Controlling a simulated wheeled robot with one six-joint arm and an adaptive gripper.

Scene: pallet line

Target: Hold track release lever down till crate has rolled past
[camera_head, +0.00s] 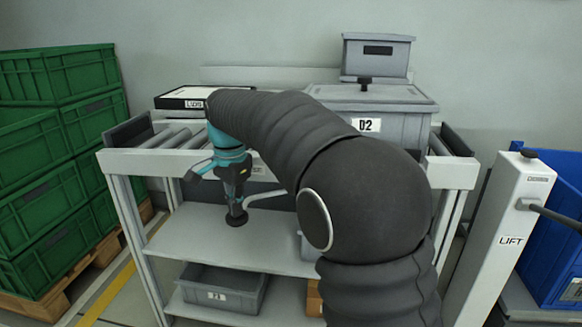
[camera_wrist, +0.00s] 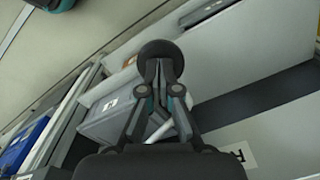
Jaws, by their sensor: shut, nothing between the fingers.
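The release lever is a pale rod (camera_head: 268,192) under the front of the roller track, with a round black knob (camera_head: 237,218) at its left end. My gripper (camera_head: 236,204) points down from above, shut and empty, its fingertips at the knob. In the wrist view the black knob (camera_wrist: 160,62) sits right at the tips of my closed gripper (camera_wrist: 160,82). I cannot tell how far the lever is pressed. The grey lidded crate marked D2 (camera_head: 410,125) stands on the right part of the track (camera_head: 165,140), partly hidden by my arm.
A flat white-topped box (camera_head: 185,92) lies behind the rollers at left. A small grey bin (camera_head: 376,58) is behind the crate. Green crates (camera_head: 50,190) stack at left. The LIFT post (camera_head: 508,225) and blue bin (camera_head: 555,240) stand right. A grey bin (camera_head: 222,290) sits below.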

